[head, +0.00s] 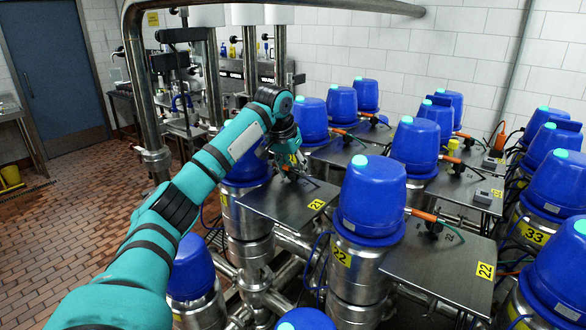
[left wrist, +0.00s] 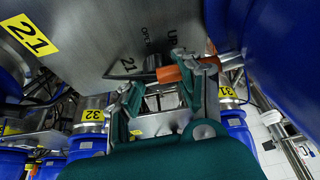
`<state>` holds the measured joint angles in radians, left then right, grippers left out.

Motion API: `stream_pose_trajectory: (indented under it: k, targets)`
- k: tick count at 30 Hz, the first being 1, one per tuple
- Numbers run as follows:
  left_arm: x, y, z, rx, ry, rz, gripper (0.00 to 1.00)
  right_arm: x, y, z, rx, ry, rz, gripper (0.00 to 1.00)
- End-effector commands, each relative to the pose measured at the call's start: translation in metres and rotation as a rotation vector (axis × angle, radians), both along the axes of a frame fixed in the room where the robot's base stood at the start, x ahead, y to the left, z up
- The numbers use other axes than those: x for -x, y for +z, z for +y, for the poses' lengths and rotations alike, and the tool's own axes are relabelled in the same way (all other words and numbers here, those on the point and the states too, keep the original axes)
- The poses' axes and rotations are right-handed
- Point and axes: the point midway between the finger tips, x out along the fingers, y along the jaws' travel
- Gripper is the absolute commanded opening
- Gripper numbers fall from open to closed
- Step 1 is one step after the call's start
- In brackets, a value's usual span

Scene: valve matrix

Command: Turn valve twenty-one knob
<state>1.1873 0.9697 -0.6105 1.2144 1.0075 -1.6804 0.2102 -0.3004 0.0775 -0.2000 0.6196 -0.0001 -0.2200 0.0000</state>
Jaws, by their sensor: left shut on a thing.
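The valve twenty-one plate (head: 265,205) is a grey metal plate with a yellow 21 label (head: 316,204). In the left wrist view the plate (left wrist: 120,30) fills the top, with "21" and "OPEN" marked near the knob. The knob (left wrist: 172,75) shows an orange handle and a black base. My left gripper (head: 288,160) is at this plate, beside a blue dome. In the left wrist view its teal fingers (left wrist: 170,85) are shut on the knob, partly covering it. In the head view the gripper hides the knob. My right gripper is out of view.
Blue-domed valves stand close on both sides, including valve 22 (head: 371,195) at right, with its plate (head: 440,258) and orange-and-black knob (head: 424,215). Steel pipes (head: 283,240) run below. The tiled floor (head: 75,220) at left is mostly clear.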

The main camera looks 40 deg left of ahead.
Motion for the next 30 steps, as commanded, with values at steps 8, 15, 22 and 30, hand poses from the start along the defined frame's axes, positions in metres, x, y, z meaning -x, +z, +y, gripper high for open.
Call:
stream_pose_trajectory:
  k: [8,15,22,30]
  targets:
    - [-0.0012,0.0003,-0.0022,0.000,0.227,-0.002,0.02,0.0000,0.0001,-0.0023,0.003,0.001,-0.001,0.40]
    - [-0.0018,0.0004,-0.0030,0.001,0.457,-0.002,0.02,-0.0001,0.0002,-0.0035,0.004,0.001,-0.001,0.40]
    - [-0.0026,0.0006,-0.0038,0.002,0.675,-0.001,0.02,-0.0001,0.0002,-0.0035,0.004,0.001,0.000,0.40]
    - [-0.0035,0.0008,-0.0042,0.002,0.933,-0.001,0.02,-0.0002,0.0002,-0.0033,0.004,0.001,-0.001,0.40]
